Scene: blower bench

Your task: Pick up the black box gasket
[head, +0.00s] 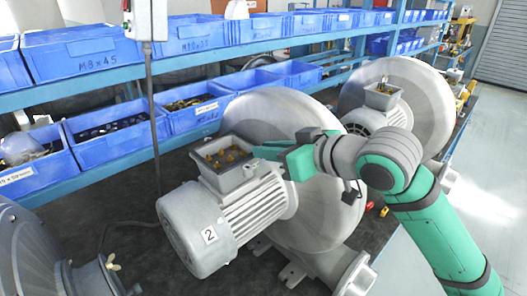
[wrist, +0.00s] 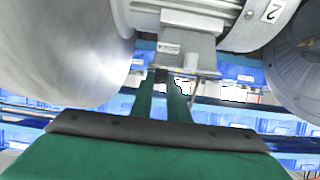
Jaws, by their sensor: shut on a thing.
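The motor marked 2 (head: 222,222) carries an open grey terminal box (head: 222,172) with several brass-coloured terminals inside. My gripper (head: 258,150) reaches in from the right, its green fingertips at the box's right rim. In the wrist view my two fingers (wrist: 168,80) end close together at the terminal box (wrist: 188,48), which looks inverted there. A thin dark strip, seemingly the black box gasket (wrist: 200,75), runs across the box's edge at the fingertips. My gripper is shut on it. Most of the gasket's outline is too thin or hidden to make out.
A large grey blower housing (head: 268,115) stands right behind the box, close to my gripper. A second blower (head: 425,105) is further back right. Blue bins (head: 105,135) line the shelves behind. A hanging cable (head: 152,110) drops left of the motor.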

